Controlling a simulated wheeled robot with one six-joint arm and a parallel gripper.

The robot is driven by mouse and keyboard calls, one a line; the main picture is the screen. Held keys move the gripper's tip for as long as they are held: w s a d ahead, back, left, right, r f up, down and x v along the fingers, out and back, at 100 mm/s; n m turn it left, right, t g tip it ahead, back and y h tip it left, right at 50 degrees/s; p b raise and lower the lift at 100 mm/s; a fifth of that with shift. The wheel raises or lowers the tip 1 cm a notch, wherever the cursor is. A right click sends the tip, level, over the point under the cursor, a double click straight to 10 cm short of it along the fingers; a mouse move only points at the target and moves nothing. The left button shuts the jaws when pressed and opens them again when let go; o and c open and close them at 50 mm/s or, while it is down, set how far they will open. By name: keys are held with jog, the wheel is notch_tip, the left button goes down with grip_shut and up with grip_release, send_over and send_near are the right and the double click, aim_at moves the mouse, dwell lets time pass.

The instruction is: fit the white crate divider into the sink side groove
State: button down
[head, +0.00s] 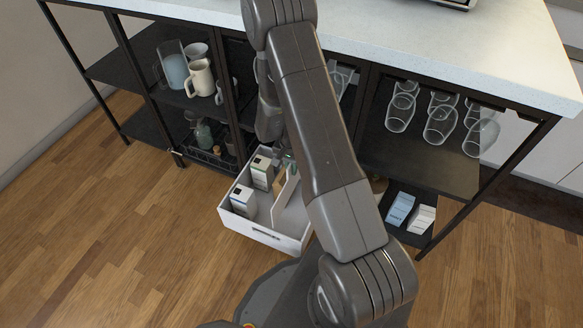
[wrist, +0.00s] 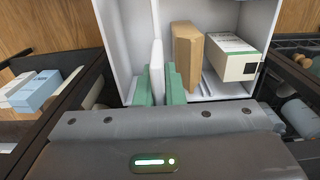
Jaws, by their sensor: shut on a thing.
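The white crate divider (wrist: 157,72) is a thin upright panel between the green fingertips of my gripper (wrist: 159,88) in the wrist view. My gripper is shut on it, within or just above the white crate (wrist: 120,45). The crate also shows in the head view (head: 262,234), standing out from the cabinet's lower level. My arm hides much of its right side there, and the fingers are mostly hidden.
The head view shows small boxes (head: 243,200) in the crate. Glasses (head: 440,125) and pale boxes (head: 400,208) occupy shelves on the right.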

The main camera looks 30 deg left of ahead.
aim_at(291, 191)
jog(key=shift+f+b, duration=5.7)
jog(key=shift+f, duration=1.6)
jog(key=c, duration=2)
grip_release()
jog(key=o, duration=0.5)
jog(key=shift+o, duration=0.2)
notch_tip(291, 191, up, 14)
jog(key=p, duration=0.4)
jog(key=shift+f+p, duration=0.1)
jog(key=shift+p, duration=0.25)
